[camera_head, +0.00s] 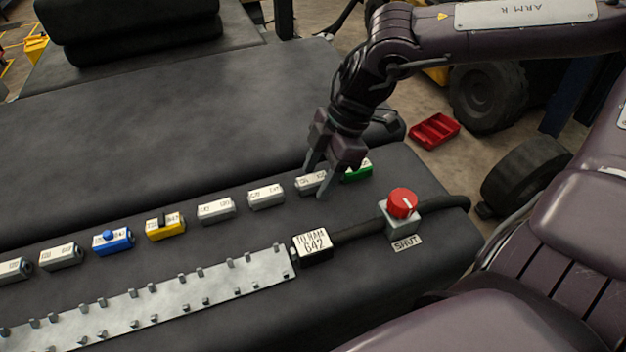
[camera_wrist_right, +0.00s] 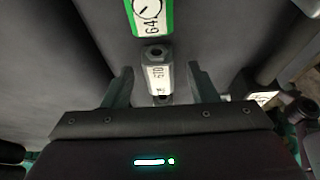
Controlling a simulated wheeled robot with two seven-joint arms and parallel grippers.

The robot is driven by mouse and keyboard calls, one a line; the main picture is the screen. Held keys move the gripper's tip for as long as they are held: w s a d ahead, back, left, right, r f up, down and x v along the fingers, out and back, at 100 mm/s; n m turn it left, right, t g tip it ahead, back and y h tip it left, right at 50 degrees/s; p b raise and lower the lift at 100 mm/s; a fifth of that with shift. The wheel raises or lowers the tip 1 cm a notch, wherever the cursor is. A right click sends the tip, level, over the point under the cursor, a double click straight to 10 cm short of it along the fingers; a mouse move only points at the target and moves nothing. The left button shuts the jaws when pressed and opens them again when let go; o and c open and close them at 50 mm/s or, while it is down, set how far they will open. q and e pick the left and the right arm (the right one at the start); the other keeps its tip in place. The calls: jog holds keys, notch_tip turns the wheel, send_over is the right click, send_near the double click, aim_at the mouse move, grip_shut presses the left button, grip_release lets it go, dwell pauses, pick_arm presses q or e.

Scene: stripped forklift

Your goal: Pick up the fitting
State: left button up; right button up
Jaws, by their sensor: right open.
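My right gripper (camera_head: 317,184) is open over the right part of a row of small labelled fittings. A light grey fitting with a white label (camera_head: 305,185) lies under and between its fingers. In the right wrist view this grey fitting (camera_wrist_right: 158,74) sits between the two open fingers (camera_wrist_right: 160,82), with a gap on each side. Its near end is partly hidden by the gripper body. A green fitting (camera_head: 357,173) lies just right of it, and this green one also shows at the top of the wrist view (camera_wrist_right: 150,15). My left gripper is out of view.
The row continues left with grey fittings (camera_head: 266,196), a yellow one (camera_head: 166,227) and a blue one (camera_head: 113,240). In front are a studded metal strip (camera_head: 150,305), a labelled block (camera_head: 313,247) and a red knob (camera_head: 403,203). A red tray (camera_head: 434,131) lies on the floor.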

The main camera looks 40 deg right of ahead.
jog(key=c, duration=1.1)
jog(key=shift+c, duration=0.2)
